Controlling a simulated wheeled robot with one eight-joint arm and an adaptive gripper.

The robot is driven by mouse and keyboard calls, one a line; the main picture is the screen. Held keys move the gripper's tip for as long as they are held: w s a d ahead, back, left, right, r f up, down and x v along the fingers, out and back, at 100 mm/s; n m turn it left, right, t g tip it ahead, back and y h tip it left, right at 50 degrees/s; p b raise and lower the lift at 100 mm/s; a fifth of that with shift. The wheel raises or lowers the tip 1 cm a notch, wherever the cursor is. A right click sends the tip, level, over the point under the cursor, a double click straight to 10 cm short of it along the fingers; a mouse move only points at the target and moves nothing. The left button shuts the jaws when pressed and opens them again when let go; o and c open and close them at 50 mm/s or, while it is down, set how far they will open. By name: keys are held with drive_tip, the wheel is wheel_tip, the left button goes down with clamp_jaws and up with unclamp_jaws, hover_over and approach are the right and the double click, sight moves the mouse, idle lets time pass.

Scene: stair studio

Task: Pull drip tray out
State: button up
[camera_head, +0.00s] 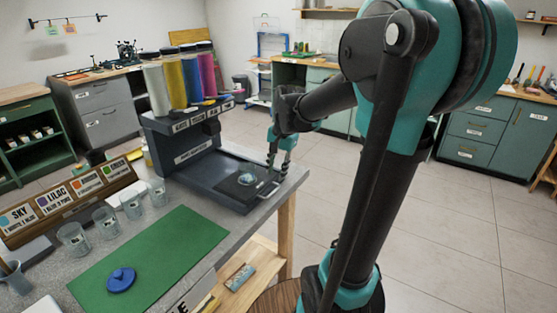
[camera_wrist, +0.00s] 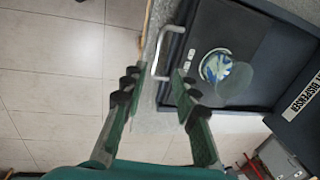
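The drip tray (camera_head: 226,190) is a dark flat tray at the front of the paint dispenser (camera_head: 190,148); it also shows in the wrist view (camera_wrist: 230,30). Its silver bar handle (camera_wrist: 155,52) sticks out from the front edge and also shows in the head view (camera_head: 268,188). A clear cup with swirled blue and white contents (camera_wrist: 217,68) stands on the tray. My gripper (camera_head: 272,163) is above the handle end, fingers pointing down. In the wrist view my gripper (camera_wrist: 157,76) is open, with the handle between the fingertips in the picture; contact cannot be told.
Several clear cups (camera_head: 107,222) and a row of colour signs (camera_head: 70,200) stand left of the dispenser. A green mat (camera_head: 150,258) with a blue lid-like piece (camera_head: 121,279) lies in front. The counter edge is close to the handle, with open floor (camera_head: 430,215) beyond.

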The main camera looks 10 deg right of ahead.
drive_tip(key=shift+s+d+r, duration=0.15)
drive_tip(key=shift+r, duration=1.05)
drive_tip(key=shift+s+d+r, duration=0.15)
drive_tip(key=shift+r, duration=1)
drive_tip(key=s+d+f+n+t+h, duration=0.1)
drive_tip(key=s+d+f+n+t, duration=0.1)
drive_tip(key=s+f+n, duration=0.6)
drive_tip(key=s+d+f, duration=0.1)
drive_tip(key=s+f, duration=0.6)
drive_tip(key=f, duration=0.2)
drive_tip(key=shift+d+n+t, duration=0.15)
drive_tip(key=shift+n+t, duration=0.25)
